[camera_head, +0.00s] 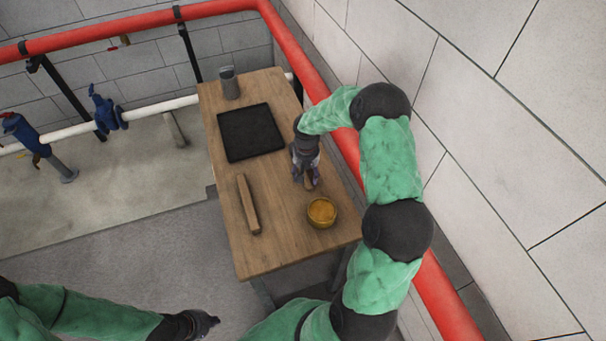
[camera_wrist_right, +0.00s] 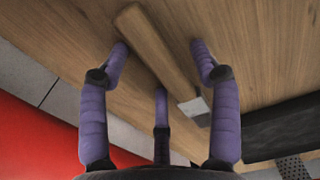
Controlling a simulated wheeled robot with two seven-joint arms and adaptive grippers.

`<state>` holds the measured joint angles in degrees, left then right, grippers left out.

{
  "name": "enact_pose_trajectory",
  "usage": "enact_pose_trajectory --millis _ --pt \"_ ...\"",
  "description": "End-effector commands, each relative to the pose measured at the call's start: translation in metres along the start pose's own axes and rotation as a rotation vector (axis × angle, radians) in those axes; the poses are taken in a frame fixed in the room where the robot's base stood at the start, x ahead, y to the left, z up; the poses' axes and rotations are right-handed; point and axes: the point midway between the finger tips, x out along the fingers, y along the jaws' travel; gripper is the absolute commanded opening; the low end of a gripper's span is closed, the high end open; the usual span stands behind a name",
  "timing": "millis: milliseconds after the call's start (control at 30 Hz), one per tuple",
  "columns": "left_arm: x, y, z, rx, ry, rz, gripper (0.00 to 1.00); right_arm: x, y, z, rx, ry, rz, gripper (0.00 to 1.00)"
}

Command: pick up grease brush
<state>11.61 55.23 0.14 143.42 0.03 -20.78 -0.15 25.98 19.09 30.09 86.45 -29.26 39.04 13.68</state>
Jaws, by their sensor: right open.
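The grease brush (camera_wrist_right: 165,55), with a wooden handle and a pale grey end, lies on the wooden table (camera_head: 280,245) in the right wrist view. It lies slanted beyond and between the spread purple fingers of my right gripper (camera_wrist_right: 160,65), which is open and empty. In the head view my right gripper (camera_head: 306,182) points down over the table, and a small tan piece under it looks like part of the brush; the rest is hidden. My left gripper (camera_head: 203,323) is low at the left, away from the table; its finger opening is unclear.
A yellow bowl (camera_head: 321,212) stands near the right gripper. A wooden bar (camera_head: 248,205) lies at the left. A black tray (camera_head: 250,132) and grey cup (camera_head: 229,83) are at the back. A red pipe (camera_head: 345,137) and wall (camera_head: 500,130) border the right side.

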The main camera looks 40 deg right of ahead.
Motion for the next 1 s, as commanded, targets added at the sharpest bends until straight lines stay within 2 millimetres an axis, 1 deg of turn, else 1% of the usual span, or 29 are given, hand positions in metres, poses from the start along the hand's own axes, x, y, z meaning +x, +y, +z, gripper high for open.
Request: enact_pose_trajectory --millis 67,167,200,300,600,733,867,967,1000 --pt "0.0 0.0 0.0 0.0 0.0 0.0 0.0 -0.001 0.0 0.0 0.0 0.0 0.0 0.63" --pt "-0.001 0.0 0.0 0.0 0.0 0.0 0.0 -0.001 0.0 0.0 0.0 0.0 0.0 0.38" --pt "-0.001 0.0 0.0 0.0 0.0 0.0 0.0 -0.001 0.0 0.0 0.0 0.0 0.0 0.27" --pt "0.0 0.0 0.0 0.0 0.0 0.0 0.0 -0.001 0.0 0.0 0.0 0.0 0.0 0.02" --pt "-0.001 0.0 0.0 0.0 0.0 0.0 0.0 -0.001 0.0 0.0 0.0 0.0 0.0 0.02" --pt "-0.002 0.001 0.0 0.0 0.0 0.0 0.0 -0.006 0.0 0.0 0.0 0.001 0.0 0.02" --pt "-0.006 0.002 0.0 0.0 0.0 0.0 0.0 -0.018 0.0 -0.001 0.001 0.001 0.001 0.02" --pt "-0.011 0.004 0.0 0.0 0.0 0.0 0.0 -0.034 0.0 -0.001 0.002 0.004 0.001 0.02" --pt "-0.013 0.004 0.001 0.0 0.0 0.0 0.0 -0.04 -0.002 0.002 0.001 0.003 0.0 0.02"
